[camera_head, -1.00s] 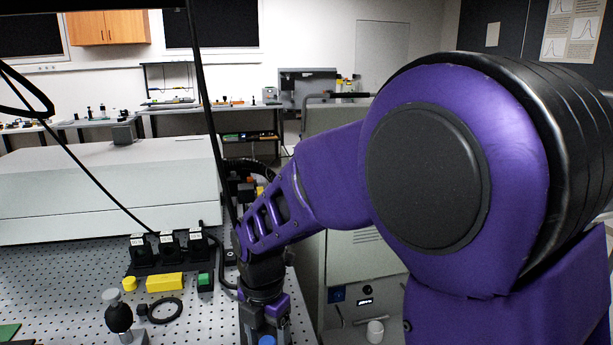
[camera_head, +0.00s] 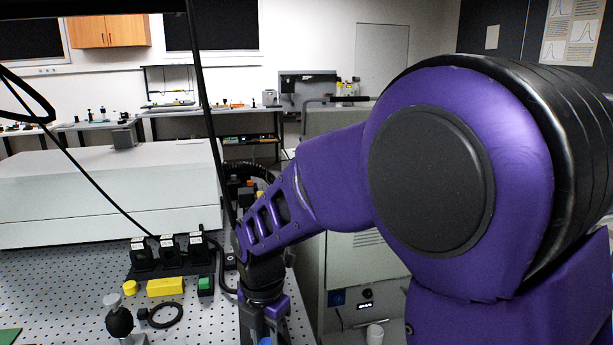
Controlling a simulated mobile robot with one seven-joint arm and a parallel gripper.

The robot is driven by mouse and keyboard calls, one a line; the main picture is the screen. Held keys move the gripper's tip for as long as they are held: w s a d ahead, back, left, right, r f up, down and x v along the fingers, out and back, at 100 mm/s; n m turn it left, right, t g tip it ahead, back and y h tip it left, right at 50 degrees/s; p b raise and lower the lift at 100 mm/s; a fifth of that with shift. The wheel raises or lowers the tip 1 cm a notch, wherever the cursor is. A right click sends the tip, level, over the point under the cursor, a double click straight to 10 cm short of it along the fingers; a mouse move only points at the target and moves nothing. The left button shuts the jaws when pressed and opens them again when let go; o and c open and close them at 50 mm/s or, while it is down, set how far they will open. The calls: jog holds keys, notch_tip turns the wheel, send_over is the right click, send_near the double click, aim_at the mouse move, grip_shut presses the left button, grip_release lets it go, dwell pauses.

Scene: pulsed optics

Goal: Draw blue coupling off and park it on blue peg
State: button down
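My gripper (camera_head: 264,333) points down at the bottom edge of the picture, over the right side of the perforated table. Its fingertips are cut off by the frame edge. A small blue piece (camera_head: 265,341) shows between the fingers at the very bottom. I cannot tell whether it is the blue coupling or the blue peg, or whether the fingers touch it. Several orange, yellow and dark fittings (camera_head: 250,187) stand behind my forearm, partly hidden by it.
On the perforated table (camera_head: 60,290) are a yellow block (camera_head: 165,287), a green-topped block (camera_head: 206,285), a black ring (camera_head: 166,315) and a black bulb (camera_head: 119,321). A long white housing (camera_head: 110,190) stands behind. A grey cabinet (camera_head: 365,265) is close at the right.

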aim_at(267, 343)
jog(key=shift+r+p, duration=1.4)
jog(key=shift+r, duration=1.5)
